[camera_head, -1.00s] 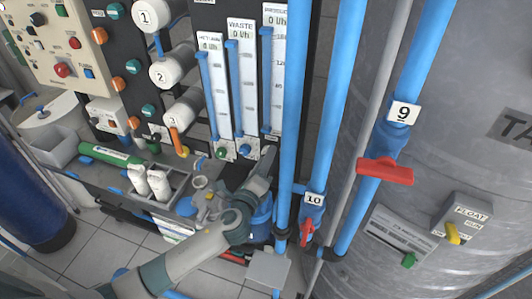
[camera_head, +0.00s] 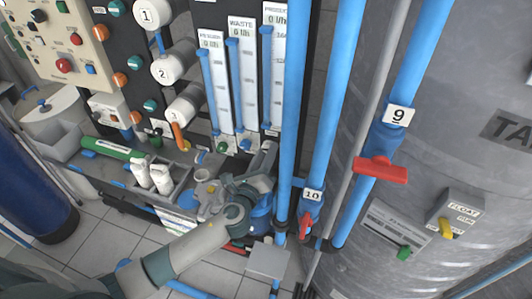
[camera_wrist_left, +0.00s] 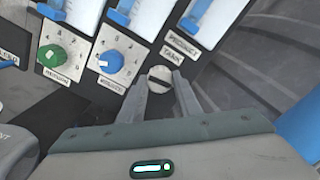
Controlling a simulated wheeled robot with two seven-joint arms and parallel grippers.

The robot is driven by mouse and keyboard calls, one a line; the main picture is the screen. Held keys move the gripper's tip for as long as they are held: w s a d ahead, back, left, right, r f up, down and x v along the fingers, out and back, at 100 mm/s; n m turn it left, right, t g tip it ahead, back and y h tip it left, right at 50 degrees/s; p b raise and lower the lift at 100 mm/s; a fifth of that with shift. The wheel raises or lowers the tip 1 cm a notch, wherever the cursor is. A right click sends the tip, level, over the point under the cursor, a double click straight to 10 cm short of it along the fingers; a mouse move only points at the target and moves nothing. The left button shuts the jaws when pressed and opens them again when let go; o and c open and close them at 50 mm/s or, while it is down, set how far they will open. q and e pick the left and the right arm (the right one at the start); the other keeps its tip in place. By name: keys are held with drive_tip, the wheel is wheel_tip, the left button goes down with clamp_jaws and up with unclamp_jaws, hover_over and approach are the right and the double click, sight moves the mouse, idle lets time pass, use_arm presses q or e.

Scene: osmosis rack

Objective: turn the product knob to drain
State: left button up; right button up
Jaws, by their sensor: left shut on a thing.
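The product knob (camera_wrist_left: 160,77), a small pale round knob with a dark slot across it, sits beside the PRODUCT label (camera_wrist_left: 182,45) and the TANK label (camera_wrist_left: 171,55) in the left wrist view. My left gripper (camera_wrist_left: 161,84) is shut on it, one finger on each side. In the head view my left gripper (camera_head: 266,154) reaches up to the foot of the rightmost flow meter (camera_head: 271,75), and its fingers hide the knob there. My right gripper is not in view.
The green return knob (camera_wrist_left: 52,55) and blue waste knob (camera_wrist_left: 108,62) sit just left of my fingers. Blue pipes (camera_head: 296,110) stand close to the right, with red valve handles (camera_head: 380,169). A tray with white bottles (camera_head: 161,178) lies left of my arm.

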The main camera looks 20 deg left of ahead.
use_arm(q)
drive_tip(key=o, duration=1.1)
drive_tip(key=shift+c, duration=0.2)
drive_tip(key=shift+s, duration=0.15)
drive_tip(key=s+b, duration=0.5)
drive_tip(key=s, duration=1.2)
drive_tip(key=shift+a, duration=0.35)
